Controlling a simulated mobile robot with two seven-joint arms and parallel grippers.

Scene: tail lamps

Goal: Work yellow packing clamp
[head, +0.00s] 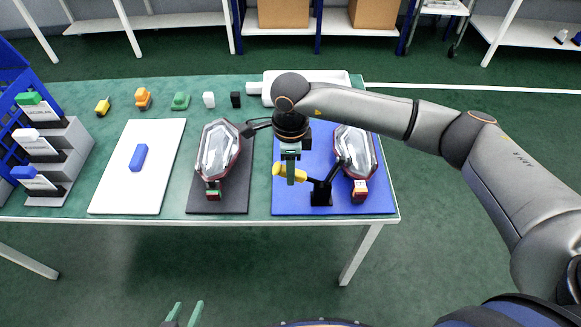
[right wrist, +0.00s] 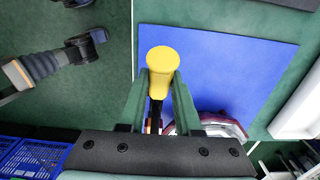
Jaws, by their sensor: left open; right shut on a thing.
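The yellow packing clamp has a yellow handle (head: 290,172) and a black arm and base (head: 321,196) on the blue mat (head: 300,206). My right gripper (head: 291,180) comes down over the handle, shut on it with green fingers on either side. In the right wrist view the handle's yellow knob (right wrist: 162,60) stands between the fingers. A tail lamp (head: 356,150) with a clear lens and red rim lies on the blue mat beside the clamp. Its lower end is near the black clamp arm; contact is unclear. My left gripper (head: 184,312) is open and empty, low in front of the table.
Another tail lamp (head: 219,150) lies on a dark mat (head: 232,203). A white board (head: 112,190) holds a blue block (head: 139,157). Small coloured pieces line the back. A grey stepped rack (head: 75,140) stands left. A white tray (head: 340,77) is behind my right arm.

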